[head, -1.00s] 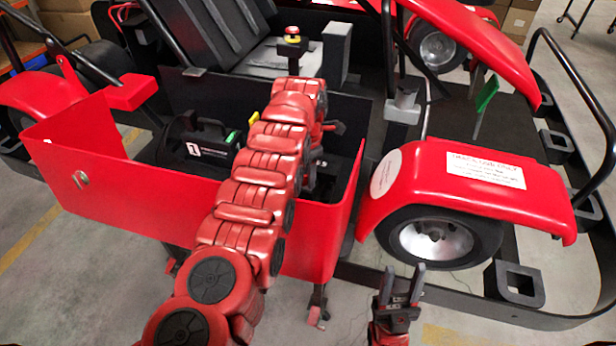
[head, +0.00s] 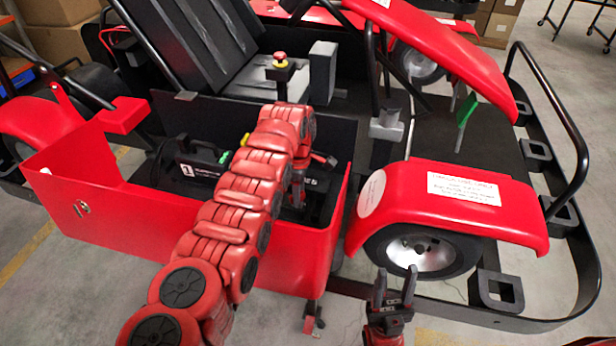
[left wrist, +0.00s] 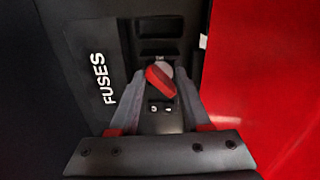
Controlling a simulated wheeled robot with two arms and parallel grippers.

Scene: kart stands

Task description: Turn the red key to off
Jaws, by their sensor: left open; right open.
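The red key (left wrist: 160,84) shows in the left wrist view, tilted, on a black panel beside the white word FUSES. My left gripper (head: 297,190) reaches down into the open red side box of the kart. In the left wrist view its two grey fingers stand open, one on each side of the key, with the tips near it. Contact with the key cannot be told. In the head view the key is hidden by my left arm. My right gripper (head: 395,287) is open and empty, in front of the kart's front wheel.
The red box wall (head: 180,220) stands close around my left gripper; a red side wall (left wrist: 260,80) also rises right of the panel. A black case (head: 190,163) lies left of my arm. A red mushroom button (head: 280,58) stands behind. The red fender (head: 450,200) is at right.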

